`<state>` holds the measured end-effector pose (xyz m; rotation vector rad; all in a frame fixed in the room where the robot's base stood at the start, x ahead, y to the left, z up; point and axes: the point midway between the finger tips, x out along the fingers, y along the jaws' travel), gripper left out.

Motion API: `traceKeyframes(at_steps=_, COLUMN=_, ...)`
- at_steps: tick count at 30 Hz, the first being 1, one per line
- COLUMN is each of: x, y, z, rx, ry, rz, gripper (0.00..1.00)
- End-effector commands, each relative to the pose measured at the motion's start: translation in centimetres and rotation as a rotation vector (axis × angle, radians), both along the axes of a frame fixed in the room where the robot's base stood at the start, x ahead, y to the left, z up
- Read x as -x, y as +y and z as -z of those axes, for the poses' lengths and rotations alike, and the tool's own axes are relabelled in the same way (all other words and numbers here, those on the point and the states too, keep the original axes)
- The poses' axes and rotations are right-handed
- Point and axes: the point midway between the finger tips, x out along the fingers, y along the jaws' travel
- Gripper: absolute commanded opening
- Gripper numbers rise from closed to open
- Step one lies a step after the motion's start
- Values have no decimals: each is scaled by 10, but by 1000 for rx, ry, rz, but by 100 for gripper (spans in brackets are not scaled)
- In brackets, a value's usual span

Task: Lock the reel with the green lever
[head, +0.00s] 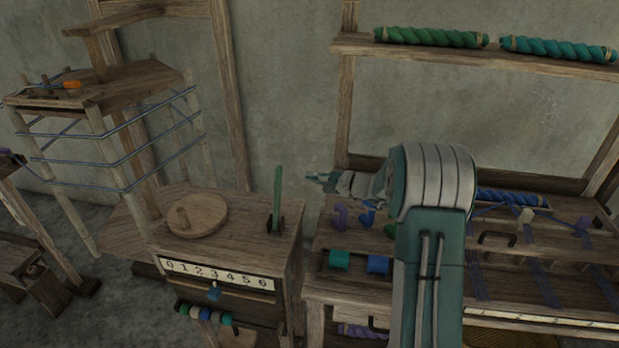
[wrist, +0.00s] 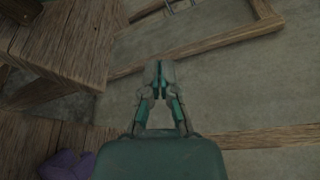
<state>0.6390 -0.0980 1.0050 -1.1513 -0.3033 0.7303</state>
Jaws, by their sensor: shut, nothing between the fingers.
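The green lever (head: 278,198) stands nearly upright in a dark bracket on the top right of the wooden cabinet (head: 258,237). The reel (head: 117,158), a wooden frame wound with blue thread, is at the left. My gripper (head: 310,177) is shut and empty, a short way right of the lever's upper part in the head view, and points left. They look apart there, but depth is hard to judge. The wrist view shows the closed fingers (wrist: 159,82) with nothing between them; I cannot make out the lever there.
A round wooden crank disc (head: 198,215) lies on the cabinet top, above a number scale (head: 218,274) with a blue pointer. The loom bench with spools and purple and blue pegs (head: 341,215) is at the right. A shelf (head: 480,57) holds green and teal yarn.

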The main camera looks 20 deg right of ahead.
Motion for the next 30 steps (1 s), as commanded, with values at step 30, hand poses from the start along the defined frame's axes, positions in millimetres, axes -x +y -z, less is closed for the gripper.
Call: traceKeyframes(at_steps=30, x=-22, y=67, z=-7, rx=0, ry=0, rz=0, gripper=0)
